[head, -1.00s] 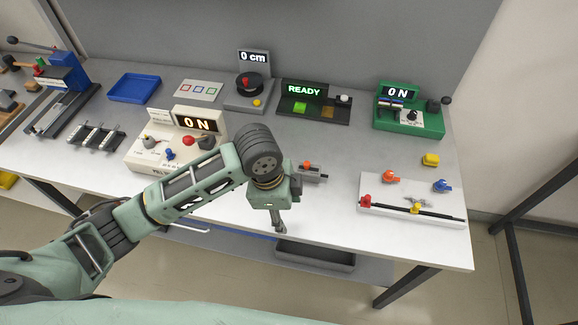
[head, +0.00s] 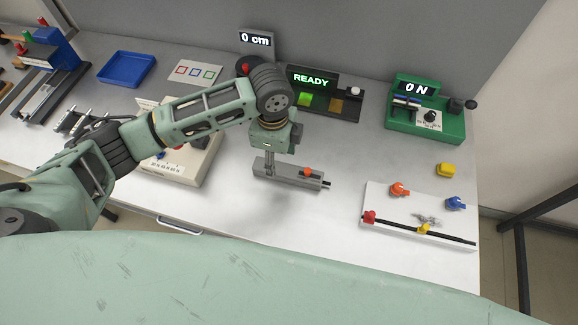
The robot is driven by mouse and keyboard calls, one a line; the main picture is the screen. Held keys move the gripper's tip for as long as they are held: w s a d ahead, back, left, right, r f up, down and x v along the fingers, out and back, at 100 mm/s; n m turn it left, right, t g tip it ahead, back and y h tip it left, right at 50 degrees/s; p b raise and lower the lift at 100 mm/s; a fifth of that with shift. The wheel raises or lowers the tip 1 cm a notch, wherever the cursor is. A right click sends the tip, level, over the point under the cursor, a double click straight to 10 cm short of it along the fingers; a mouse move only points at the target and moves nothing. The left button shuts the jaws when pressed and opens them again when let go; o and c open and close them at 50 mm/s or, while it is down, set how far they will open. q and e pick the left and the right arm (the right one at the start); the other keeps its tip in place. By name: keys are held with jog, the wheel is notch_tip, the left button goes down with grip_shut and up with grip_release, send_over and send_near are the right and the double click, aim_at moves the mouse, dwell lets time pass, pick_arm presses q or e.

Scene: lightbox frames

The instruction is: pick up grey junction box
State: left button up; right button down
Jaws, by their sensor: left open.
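A long, low grey block (head: 290,176) with an orange knob lies on the white table in the middle of the head view. It is the nearest match to a grey junction box, but I cannot tell for sure that it is one. My left gripper (head: 269,163) points down at the left end of this block. Its fingers are open and partly cover that end; whether they touch it cannot be told. My right gripper is not in view.
A cream control box (head: 185,165) stands left, partly behind my left arm. A white board with coloured knobs (head: 400,227) lies right, near a yellow block (head: 446,170). A green device (head: 410,120) and READY panel (head: 345,105) stand behind. The table front is clear.

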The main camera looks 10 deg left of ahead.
aim_at(278, 167)
pick_arm(q)
jog(key=shift+s+d+f+p, duration=0.15)
jog(key=shift+f+p, duration=0.45)
jog(key=shift+f, duration=0.35)
notch_tip(278, 167, down, 3)
jog(key=shift+r, duration=0.15)
jog(key=shift+w+f, duration=0.25)
jog(key=shift+f, duration=0.05)
jog(key=c, duration=1.3)
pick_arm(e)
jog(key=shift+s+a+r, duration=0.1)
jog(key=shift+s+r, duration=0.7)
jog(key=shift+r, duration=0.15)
